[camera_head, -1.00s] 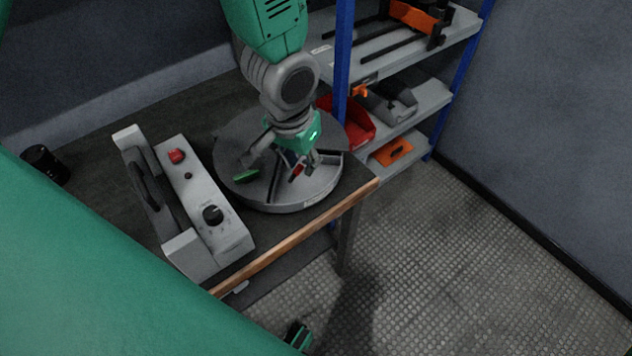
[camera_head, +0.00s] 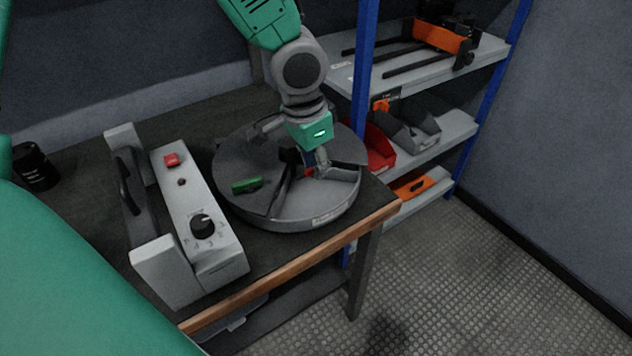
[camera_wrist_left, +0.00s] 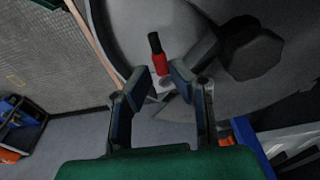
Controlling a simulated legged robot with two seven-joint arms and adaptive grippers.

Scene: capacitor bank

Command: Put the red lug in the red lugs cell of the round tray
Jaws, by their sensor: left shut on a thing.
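The red lug (camera_wrist_left: 158,57), a red sleeve with a black end and a shiny metal end, shows in the left wrist view. My left gripper (camera_wrist_left: 160,88) is shut on its metal end, with the red and black part sticking out past the fingertips. In the head view my left gripper (camera_head: 312,172) points down over the near right part of the round grey tray (camera_head: 290,218), low among its dividers. A little red (camera_head: 308,171) shows by the fingers there. I cannot tell whether the lug touches the tray floor. My right gripper is not in view.
A green piece (camera_head: 246,185) lies in the tray's left part. A grey control box (camera_head: 190,225) with a knob and a handle stands left of the tray. A blue-post shelf with a red bin (camera_head: 379,150) is close at right. A black cup (camera_head: 33,165) stands far left.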

